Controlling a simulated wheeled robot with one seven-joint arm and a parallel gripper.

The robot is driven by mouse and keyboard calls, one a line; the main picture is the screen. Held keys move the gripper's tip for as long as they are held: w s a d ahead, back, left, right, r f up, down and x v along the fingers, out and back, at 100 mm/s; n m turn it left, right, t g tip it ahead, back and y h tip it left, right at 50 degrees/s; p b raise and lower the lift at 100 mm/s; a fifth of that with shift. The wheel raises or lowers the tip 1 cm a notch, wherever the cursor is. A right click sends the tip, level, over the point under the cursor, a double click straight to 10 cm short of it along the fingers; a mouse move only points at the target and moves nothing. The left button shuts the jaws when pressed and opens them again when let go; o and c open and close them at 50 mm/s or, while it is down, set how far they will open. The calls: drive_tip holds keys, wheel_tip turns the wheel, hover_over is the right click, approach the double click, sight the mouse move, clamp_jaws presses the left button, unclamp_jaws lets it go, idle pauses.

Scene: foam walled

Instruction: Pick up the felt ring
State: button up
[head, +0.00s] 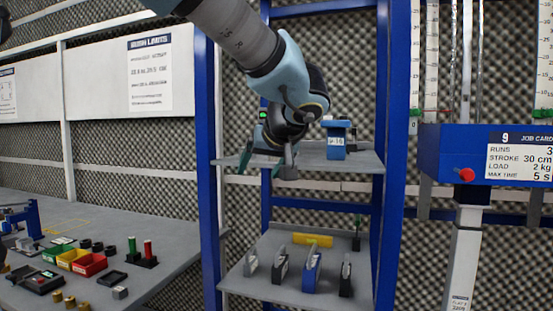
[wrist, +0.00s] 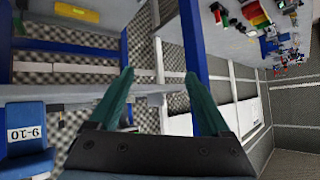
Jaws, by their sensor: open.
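I cannot make out a felt ring in either view. My gripper (head: 260,170) hangs at the left front of the upper grey shelf (head: 365,161) in the blue rack. Its two green fingers are spread apart, with nothing visible between them. In the wrist view the fingers (wrist: 160,74) are also wide apart and empty, with the shelf edge behind them. My arm and wrist hide part of the upper shelf in the head view.
A blue labelled holder (head: 336,146) stands on the upper shelf, right of my gripper. Blue rack posts (head: 207,180) rise on both sides. The lower shelf (head: 255,285) holds several upright pieces and a yellow block (head: 312,240). A bench (head: 170,245) with bins is at left.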

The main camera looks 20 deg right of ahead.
drive_tip(key=s+d+r+t+h, duration=0.2)
drive_tip(key=d+r, duration=0.4)
drive_tip(key=r, duration=0.1)
drive_tip(key=shift+n, duration=0.4)
drive_tip(key=p+x, duration=0.2)
drive_tip(key=x, duration=0.3)
drive_tip(key=shift+w+f, duration=0.15)
drive_tip(key=shift+f, duration=0.05)
drive_tip(key=shift+w, duration=0.3)
drive_tip(key=shift+p+x, duration=1.5)
drive_tip(key=shift+x, duration=0.85)
drive_tip(key=shift+r, duration=0.1)
drive_tip(key=shift+c, duration=0.3)
clamp_jaws()
